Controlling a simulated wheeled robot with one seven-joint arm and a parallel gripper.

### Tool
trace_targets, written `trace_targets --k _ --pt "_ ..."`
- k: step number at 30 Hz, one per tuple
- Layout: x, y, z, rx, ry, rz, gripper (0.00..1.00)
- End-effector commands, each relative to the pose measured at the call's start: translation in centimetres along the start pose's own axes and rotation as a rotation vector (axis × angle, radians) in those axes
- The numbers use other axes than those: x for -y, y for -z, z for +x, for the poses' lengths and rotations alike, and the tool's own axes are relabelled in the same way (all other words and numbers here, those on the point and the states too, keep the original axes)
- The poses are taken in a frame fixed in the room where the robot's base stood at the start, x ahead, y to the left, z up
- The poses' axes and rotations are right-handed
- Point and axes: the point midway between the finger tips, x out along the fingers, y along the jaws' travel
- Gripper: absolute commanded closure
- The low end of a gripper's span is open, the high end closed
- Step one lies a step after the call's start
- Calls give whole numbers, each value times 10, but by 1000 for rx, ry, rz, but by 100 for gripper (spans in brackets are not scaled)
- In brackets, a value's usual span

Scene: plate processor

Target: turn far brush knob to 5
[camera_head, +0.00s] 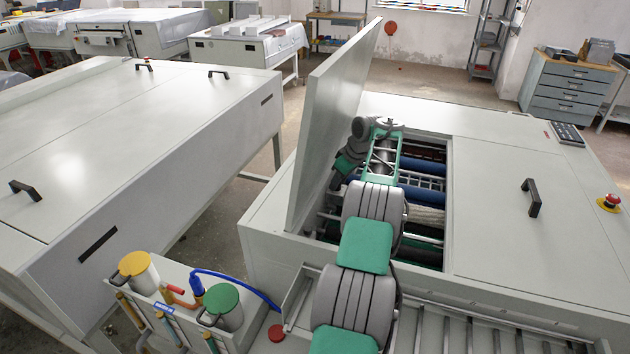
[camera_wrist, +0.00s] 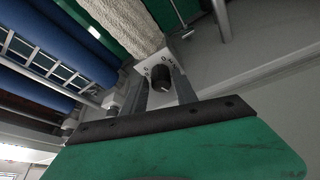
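In the wrist view a dark round knob (camera_wrist: 161,77) sits on a pale block (camera_wrist: 170,62) with small marks, at the end of a fluffy white brush roller (camera_wrist: 128,25). My gripper (camera_wrist: 162,88) is open, with its two grey fingers apart on either side of this knob. Whether they touch it I cannot tell. A second pale block (camera_wrist: 117,97) with a fitting lies to the left. In the head view my arm reaches into the open machine (camera_head: 470,140); the fingers and knob are not clearly visible there. The knob's setting is not readable.
A raised lid (camera_head: 330,125) stands just left of my arm. Blue rollers (camera_wrist: 55,45) and a metal rack (camera_wrist: 45,62) lie close by in the wrist view. A red emergency button (camera_head: 611,200) is on the right cover. Yellow and green-lidded containers (camera_head: 222,298) stand at front left.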

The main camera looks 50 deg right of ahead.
Motion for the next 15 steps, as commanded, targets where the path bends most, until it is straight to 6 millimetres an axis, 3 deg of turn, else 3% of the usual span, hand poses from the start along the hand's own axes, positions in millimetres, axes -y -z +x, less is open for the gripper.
trace_targets --k 8,15 --pt "1 1 2 -1 0 -4 66" --pt "2 2 3 -1 1 -6 86"
